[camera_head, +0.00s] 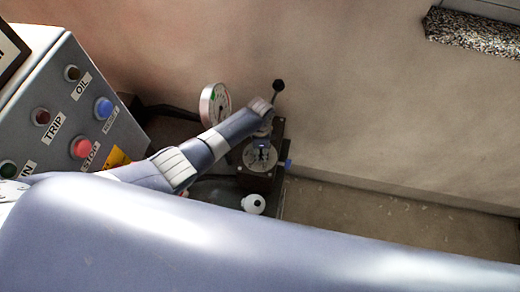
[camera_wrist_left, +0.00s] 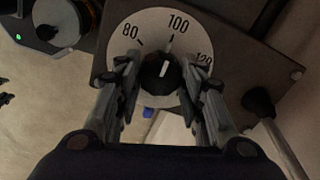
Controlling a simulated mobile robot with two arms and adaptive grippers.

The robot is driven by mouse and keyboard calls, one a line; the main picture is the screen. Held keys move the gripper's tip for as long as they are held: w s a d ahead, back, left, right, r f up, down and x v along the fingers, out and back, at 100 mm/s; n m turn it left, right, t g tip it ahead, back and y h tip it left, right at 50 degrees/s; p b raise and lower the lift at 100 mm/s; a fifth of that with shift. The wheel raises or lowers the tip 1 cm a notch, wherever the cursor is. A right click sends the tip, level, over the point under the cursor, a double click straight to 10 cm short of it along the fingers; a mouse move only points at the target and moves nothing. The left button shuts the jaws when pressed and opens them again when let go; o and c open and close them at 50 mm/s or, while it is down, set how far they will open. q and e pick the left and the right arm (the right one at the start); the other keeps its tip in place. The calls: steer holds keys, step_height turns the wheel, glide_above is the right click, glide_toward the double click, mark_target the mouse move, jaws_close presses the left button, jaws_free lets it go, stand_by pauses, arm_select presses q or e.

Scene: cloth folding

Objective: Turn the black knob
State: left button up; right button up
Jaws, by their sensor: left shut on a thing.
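The black knob (camera_wrist_left: 158,73) sits at the centre of a round white dial (camera_wrist_left: 150,25) marked 80, 100 and 120. Its white pointer line points close to the 100 mark. In the wrist view my left gripper (camera_wrist_left: 160,80) has one finger on each side of the knob and is shut on it. In the head view the dial (camera_head: 258,165) is on a dark box past my left arm, and the knob is too small to make out there. My right gripper is not in view.
A lever with a black ball (camera_head: 278,86) rises behind the dial; a black-ended lever (camera_wrist_left: 258,102) shows in the wrist view. A round gauge (camera_head: 214,105) and a white knob (camera_head: 253,204) are nearby. A grey button panel (camera_head: 50,80) stands left.

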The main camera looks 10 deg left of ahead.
arm_select(q)
steer(key=shift+m, duration=0.3)
steer(key=o, duration=1.1)
